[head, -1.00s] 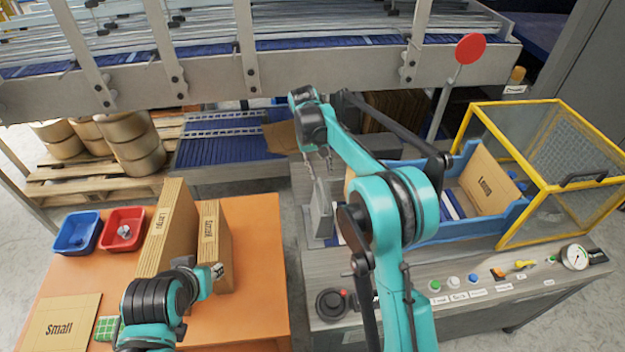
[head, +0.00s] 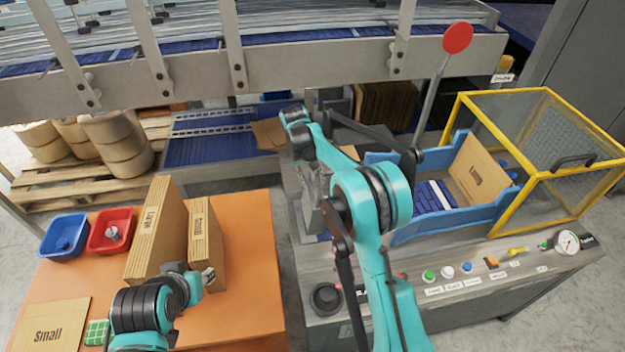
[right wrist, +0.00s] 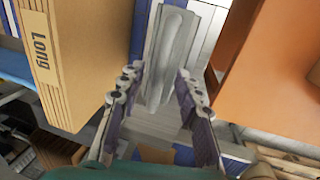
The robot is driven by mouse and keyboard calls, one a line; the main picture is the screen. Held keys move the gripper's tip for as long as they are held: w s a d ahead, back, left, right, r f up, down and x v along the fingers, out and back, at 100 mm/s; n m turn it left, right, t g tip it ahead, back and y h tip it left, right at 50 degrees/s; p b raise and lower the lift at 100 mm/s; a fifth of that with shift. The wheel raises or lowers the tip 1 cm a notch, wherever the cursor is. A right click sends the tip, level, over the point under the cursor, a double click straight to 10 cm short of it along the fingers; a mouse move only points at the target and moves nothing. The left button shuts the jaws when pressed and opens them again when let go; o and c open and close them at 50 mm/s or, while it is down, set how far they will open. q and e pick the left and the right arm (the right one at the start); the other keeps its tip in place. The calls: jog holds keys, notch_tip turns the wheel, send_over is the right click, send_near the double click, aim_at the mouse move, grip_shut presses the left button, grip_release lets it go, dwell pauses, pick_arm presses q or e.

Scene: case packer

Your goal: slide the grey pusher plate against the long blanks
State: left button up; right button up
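The grey pusher plate (head: 309,216) stands on the machine bed at the left end of the blue magazine. In the right wrist view its upright handle (right wrist: 170,52) shows ahead, between the fingertips. My right gripper (right wrist: 157,80) is open, one finger to each side of the handle, with no clear contact. The Long blanks (head: 478,172) stand in the blue magazine (head: 452,219), and a Long stack (right wrist: 88,50) shows left in the wrist view. My left gripper (head: 208,277) is beside the Small stack (head: 206,245); its fingers are too small to judge.
The orange table (head: 245,270) holds a Large stack (head: 157,230), a blue bin (head: 66,236) and a red bin (head: 111,231). A yellow-framed guard (head: 545,165) stands at the right. A red disc on a post (head: 457,38) rises behind the magazine. Buttons (head: 447,272) line the front.

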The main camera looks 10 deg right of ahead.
grip_shut()
jog(key=d, duration=0.8)
jog(key=shift+d, duration=0.15)
grip_release()
